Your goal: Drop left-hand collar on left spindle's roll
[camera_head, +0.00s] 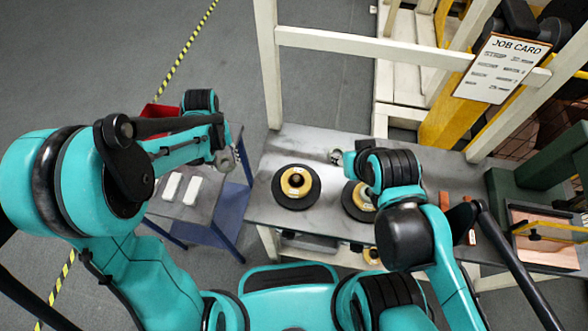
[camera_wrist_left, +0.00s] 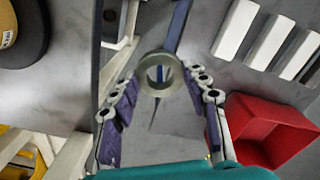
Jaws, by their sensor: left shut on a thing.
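My left gripper (camera_head: 229,160) hangs near the right edge of the small side table, left of the workbench. In the left wrist view, its jaws (camera_wrist_left: 160,80) are closed on a grey ring-shaped collar (camera_wrist_left: 176,77), held at the fingertips with its hole visible. The left spindle's roll (camera_head: 273,189) is a black disc with a gold centre on the workbench, right of the gripper and apart from it. Part of it shows in the left wrist view (camera_wrist_left: 35,45). A second roll (camera_head: 352,208) is partly covered by my right arm.
The side table (camera_head: 225,205) carries white bars (camera_head: 172,186) and a red bin (camera_head: 155,118). A small grey ring-like part (camera_head: 337,156) shows by my right wrist. A cream frame (camera_head: 350,45) stands behind the workbench (camera_head: 262,212). A wooden-looking tray (camera_head: 535,252) is at right.

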